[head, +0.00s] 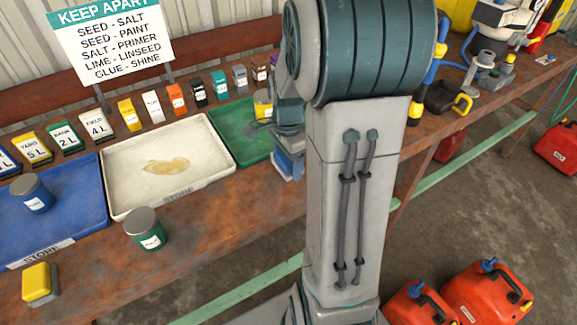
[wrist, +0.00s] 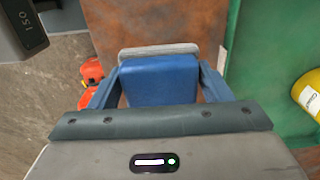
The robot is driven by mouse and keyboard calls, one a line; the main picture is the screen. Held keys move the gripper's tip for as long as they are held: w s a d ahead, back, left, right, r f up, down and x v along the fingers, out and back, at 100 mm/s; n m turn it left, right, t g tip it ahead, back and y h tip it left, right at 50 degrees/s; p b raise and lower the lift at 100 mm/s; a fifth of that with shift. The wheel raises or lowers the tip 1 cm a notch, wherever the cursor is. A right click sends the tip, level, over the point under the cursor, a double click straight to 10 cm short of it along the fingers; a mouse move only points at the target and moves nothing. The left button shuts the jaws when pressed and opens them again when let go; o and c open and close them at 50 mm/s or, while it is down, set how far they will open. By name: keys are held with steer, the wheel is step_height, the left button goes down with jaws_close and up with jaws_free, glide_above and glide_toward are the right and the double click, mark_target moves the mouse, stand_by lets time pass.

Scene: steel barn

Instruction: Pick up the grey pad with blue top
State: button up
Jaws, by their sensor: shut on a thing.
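The grey pad with blue top (wrist: 160,78) fills the space between my gripper's fingers in the wrist view, its grey part (wrist: 158,48) showing along the far edge. My gripper (wrist: 158,85) is shut on it, one finger on each side. In the head view the pad (head: 285,165) shows as a small blue and pale block by the bench's front edge, beside the green tray (head: 231,117). My arm hides much of the gripper there. I cannot tell whether the pad touches the bench.
The wooden bench (head: 215,205) holds a white tray (head: 125,153) with a yellowish spill and a blue tray (head: 75,222). A green tin (head: 146,230) and a yellow-topped pad (head: 40,283) stand nearer the front. A yellow tin (wrist: 309,95) is right of my gripper. Red cans (head: 485,290) are on the floor.

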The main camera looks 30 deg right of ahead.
steer(key=s+d+r, duration=0.5)
steer(key=s+r, duration=0.2)
steer(key=s, duration=0.3)
steer(key=shift+d+r+b, duration=0.3)
steer(key=shift+s, duration=0.1)
steer(key=shift+o, duration=0.4)
